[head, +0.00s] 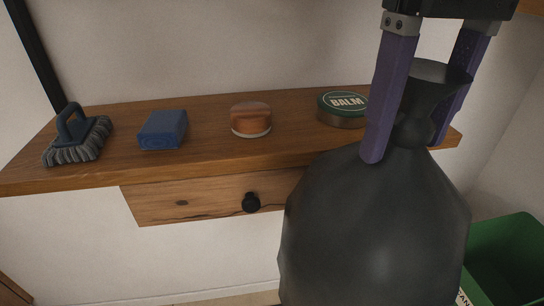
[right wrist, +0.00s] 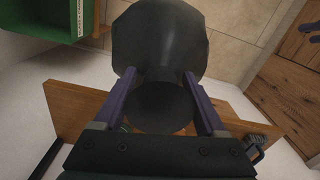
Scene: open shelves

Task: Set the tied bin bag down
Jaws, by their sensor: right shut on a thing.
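The tied bin bag (head: 375,230) is dark grey and bulky, with a knotted neck and a flared top. My right gripper (head: 405,145) is shut on its neck, one purple finger on each side. The bag hangs upright in front of the wooden shelf's right part and hides some of it. In the right wrist view the bag (right wrist: 158,45) hangs beyond the fingers of the gripper (right wrist: 152,80), above a tiled floor. The bag's bottom is cut off in the head view.
The wooden shelf (head: 190,185) holds a scrub brush (head: 78,138), a blue block (head: 163,129), a round brown-topped item (head: 250,119) and a balm tin (head: 343,108). A drawer with a black knob (head: 251,202) is below. A green bin (head: 505,255) stands at right. Tiled floor (right wrist: 235,35) shows clear.

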